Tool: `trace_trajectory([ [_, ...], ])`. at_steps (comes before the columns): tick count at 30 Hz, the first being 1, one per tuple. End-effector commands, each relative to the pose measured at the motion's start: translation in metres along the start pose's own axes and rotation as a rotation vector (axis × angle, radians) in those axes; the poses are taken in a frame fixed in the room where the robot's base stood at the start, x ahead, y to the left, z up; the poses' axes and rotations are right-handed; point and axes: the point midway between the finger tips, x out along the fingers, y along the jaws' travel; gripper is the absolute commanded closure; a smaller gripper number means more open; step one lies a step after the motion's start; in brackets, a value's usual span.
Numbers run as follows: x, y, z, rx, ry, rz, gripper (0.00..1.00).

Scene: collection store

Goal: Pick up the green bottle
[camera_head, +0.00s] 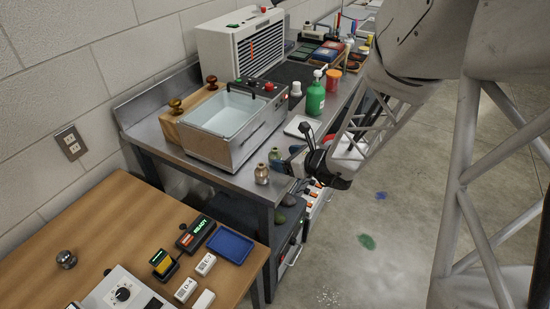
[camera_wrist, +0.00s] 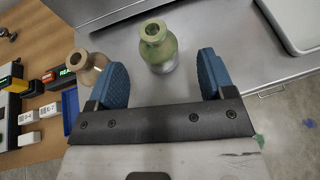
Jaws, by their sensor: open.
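A small green bottle (camera_head: 275,155) with a narrow neck stands upright near the front edge of the metal bench. In the wrist view the green bottle (camera_wrist: 158,48) stands ahead of my gripper (camera_wrist: 162,76), roughly in line with the gap between its blue fingers. My gripper is open, with nothing between the fingers. In the head view my gripper (camera_head: 290,160) is low over the bench edge, just right of the green bottle, and partly hidden by my arm.
A tan bottle (camera_head: 262,174) stands close beside the green one; in the wrist view it (camera_wrist: 90,66) is by the left finger. A larger green pump bottle (camera_head: 315,98) stands farther back. A water bath (camera_head: 228,115) and a white flat device (camera_head: 302,127) flank the bench space.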

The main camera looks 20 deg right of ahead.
Motion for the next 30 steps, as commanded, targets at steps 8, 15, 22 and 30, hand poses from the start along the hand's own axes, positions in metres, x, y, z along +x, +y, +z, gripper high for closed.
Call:
trace_trajectory([
  [8,0.015,0.001,0.0,0.001,0.001,0.002,0.24],
  [15,0.039,0.002,-0.001,0.001,0.002,0.002,0.24],
  [22,0.051,0.002,0.0,0.0,0.0,0.0,0.24],
  [30,0.052,0.002,0.0,0.0,0.0,0.0,0.24],
])
